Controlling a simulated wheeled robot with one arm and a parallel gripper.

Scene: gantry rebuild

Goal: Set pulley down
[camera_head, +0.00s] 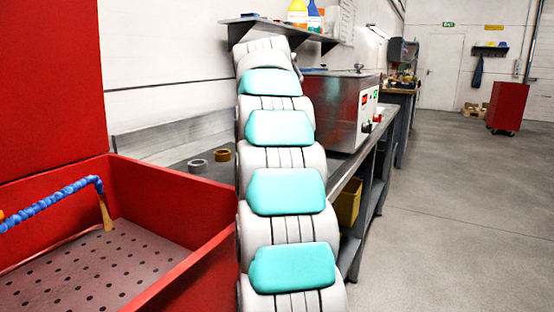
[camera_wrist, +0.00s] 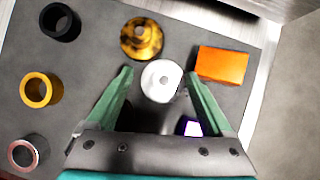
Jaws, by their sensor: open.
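A round, pale silver-white part with a small grey hub, which looks like the pulley (camera_wrist: 161,90), lies on the grey surface in the wrist view. My gripper (camera_wrist: 158,72) is open, with its two green fingers spread on either side of this part. A small gap shows on each side, so the fingers do not appear to grip it. A round mottled yellow-and-black part with a hub (camera_wrist: 142,38) sits just beyond it. In the head view my arm hides the gripper and the pulley.
An orange block (camera_wrist: 221,64) lies right of the fingers. Black (camera_wrist: 45,22), gold (camera_wrist: 27,91) and grey-red (camera_wrist: 15,155) rings stand at left. A small white-purple thing (camera_wrist: 188,120) is near the right finger. A red wash basin (camera_head: 190,270) and a steel machine (camera_head: 335,105) flank my arm.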

